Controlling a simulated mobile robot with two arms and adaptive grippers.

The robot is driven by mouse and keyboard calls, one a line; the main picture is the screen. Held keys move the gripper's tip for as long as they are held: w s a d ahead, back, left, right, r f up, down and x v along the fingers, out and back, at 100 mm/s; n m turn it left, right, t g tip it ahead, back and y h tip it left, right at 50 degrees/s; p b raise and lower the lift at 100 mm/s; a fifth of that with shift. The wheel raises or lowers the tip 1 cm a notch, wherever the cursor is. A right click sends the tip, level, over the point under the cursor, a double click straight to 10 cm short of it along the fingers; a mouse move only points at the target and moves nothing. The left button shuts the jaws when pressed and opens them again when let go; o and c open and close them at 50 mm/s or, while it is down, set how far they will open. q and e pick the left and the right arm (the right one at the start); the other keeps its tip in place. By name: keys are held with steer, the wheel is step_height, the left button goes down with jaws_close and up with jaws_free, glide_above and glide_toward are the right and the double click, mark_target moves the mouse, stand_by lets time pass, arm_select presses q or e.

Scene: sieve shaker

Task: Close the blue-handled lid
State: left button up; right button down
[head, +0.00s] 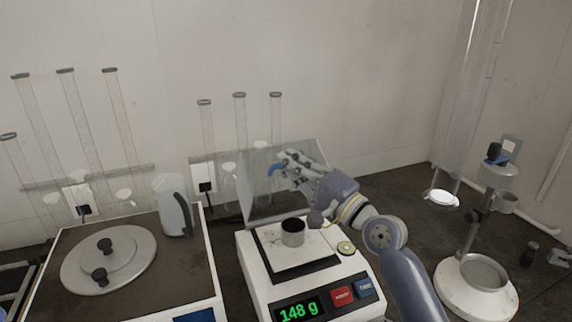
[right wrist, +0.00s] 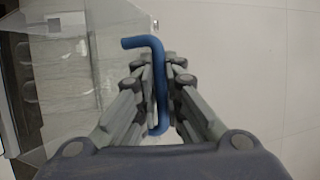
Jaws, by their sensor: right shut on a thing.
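The clear lid (head: 262,196) stands raised, nearly upright, at the back of the white balance (head: 260,268) in the head view. Its blue handle (head: 274,169) is near the lid's upper part. My right gripper (head: 284,163) is shut on the handle. In the right wrist view the bent blue handle (right wrist: 159,75) runs between the two fingers, and the clear lid (right wrist: 75,85) lies to the left. My left gripper is in neither view.
A white kettle (head: 172,207) and a round metal lid (head: 108,260) are at left. Clear tubes line the wall. A white stand (head: 476,293) is at right.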

steer(key=shift+s+d+f+n+y+b, duration=0.35)
steer(key=shift+s+f+b, duration=0.15)
steer(key=shift+s+b, duration=0.4)
steer(key=shift+w, duration=0.1)
steer(key=c, duration=2)
jaws_free()
steer(key=shift+o, duration=0.2)
